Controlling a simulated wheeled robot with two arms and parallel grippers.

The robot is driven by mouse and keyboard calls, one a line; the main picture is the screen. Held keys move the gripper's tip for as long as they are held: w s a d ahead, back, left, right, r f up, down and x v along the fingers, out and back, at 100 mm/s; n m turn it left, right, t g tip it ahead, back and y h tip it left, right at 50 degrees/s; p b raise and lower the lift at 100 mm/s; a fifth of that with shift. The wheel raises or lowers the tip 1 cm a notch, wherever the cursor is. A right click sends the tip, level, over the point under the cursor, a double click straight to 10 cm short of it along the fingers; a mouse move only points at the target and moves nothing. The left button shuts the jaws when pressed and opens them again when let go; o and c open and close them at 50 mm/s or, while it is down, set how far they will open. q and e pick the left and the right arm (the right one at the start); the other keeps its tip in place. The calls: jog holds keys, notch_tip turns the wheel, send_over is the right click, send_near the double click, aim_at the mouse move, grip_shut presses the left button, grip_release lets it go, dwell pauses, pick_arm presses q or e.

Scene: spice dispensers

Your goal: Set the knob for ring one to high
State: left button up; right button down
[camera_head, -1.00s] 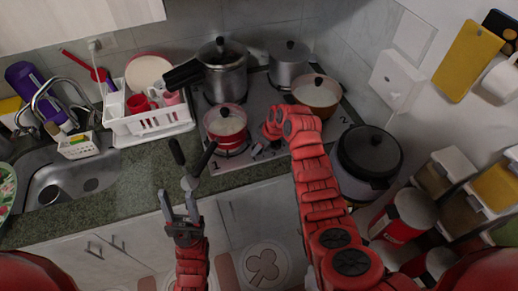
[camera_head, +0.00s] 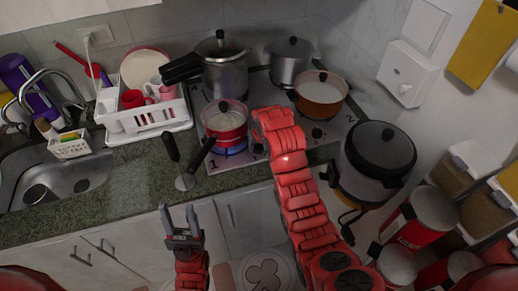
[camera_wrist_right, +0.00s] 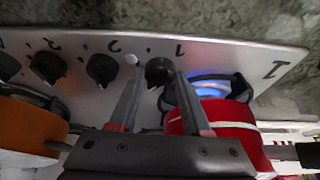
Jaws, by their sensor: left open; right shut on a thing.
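The stove (camera_head: 222,185) stands at the back of the counter, with "1" printed at its front left corner. In the right wrist view the stove's front strip shows a row of black knobs, and the knob marked 1 (camera_wrist_right: 160,72) is between the fingers of my right gripper (camera_wrist_right: 158,76). A blue flame (camera_wrist_right: 208,84) burns at ring one, under the red pot (camera_wrist_right: 212,122). In the head view the same pot (camera_head: 225,118) has the blue glow below it; my right arm hides most of the knobs. My left gripper (camera_head: 180,222) is open and empty in front of the counter.
A dark-handled utensil (camera_head: 186,181) lies near the counter's front edge. A pressure cooker (camera_head: 222,75), a steel pot (camera_head: 290,70) and an orange pot (camera_head: 319,100) stand on the stove. A rice cooker (camera_head: 370,165) is to the right, a dish rack (camera_head: 150,120) to the left.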

jog(key=shift+m, duration=0.3)
dwell(0.5)
jog(key=shift+c, duration=1.8)
grip_release()
jog(key=shift+w, duration=0.1)
